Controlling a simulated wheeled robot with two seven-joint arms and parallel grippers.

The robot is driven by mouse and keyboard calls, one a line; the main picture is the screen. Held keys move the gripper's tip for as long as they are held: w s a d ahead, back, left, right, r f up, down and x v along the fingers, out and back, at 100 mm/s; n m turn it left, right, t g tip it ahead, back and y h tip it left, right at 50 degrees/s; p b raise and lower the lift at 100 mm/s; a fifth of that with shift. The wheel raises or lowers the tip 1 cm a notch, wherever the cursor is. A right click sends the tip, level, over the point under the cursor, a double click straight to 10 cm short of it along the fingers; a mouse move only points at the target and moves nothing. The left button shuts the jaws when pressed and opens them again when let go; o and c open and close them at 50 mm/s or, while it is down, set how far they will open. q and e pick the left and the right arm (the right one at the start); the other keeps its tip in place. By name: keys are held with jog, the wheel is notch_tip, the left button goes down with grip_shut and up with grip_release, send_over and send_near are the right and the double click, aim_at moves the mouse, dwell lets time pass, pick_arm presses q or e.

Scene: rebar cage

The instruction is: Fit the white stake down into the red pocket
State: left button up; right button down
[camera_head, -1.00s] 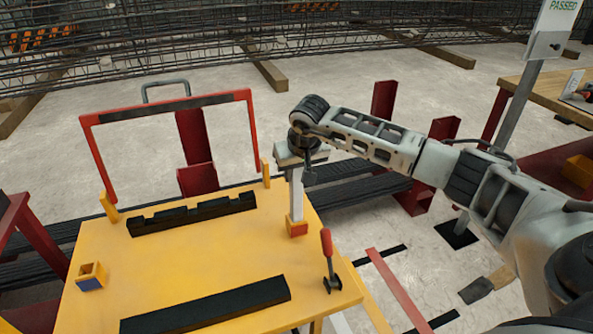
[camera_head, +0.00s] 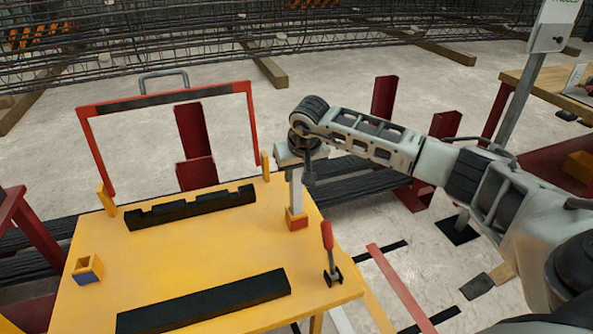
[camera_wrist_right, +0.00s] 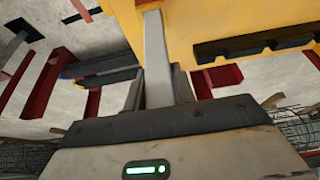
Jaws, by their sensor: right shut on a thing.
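The white stake (camera_head: 296,188) is upright below my right gripper (camera_head: 298,163), which is shut on its upper part. The red pocket (camera_head: 297,223), a small block with a red front and yellow upper sides, sits on the yellow table near its right edge. The stake's lower end meets the pocket's top in the head view; I cannot tell whether it is inside the opening or just above or behind it. In the right wrist view the stake (camera_wrist_right: 157,62) extends away from between the fingers. My left gripper is not in view.
On the yellow table (camera_head: 200,250) are a notched black bar (camera_head: 190,208), a plain black bar (camera_head: 205,302), a yellow-and-blue block (camera_head: 88,269) and a red-handled clamp (camera_head: 328,250). A red frame (camera_head: 250,130) stands at the back. The table's middle is clear.

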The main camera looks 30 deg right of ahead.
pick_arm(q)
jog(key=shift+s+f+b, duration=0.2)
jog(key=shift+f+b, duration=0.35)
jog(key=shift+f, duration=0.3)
pick_arm(e)
jog(key=shift+f, duration=0.7)
jog(key=c, duration=1.1)
grip_release()
jog(key=shift+v, duration=0.8)
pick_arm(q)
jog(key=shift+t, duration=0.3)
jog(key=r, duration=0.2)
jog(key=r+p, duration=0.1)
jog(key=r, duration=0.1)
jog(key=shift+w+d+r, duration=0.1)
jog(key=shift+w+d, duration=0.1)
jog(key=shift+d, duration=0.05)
pick_arm(e)
jog(key=v, duration=1.4)
jog(key=shift+s+r, duration=0.15)
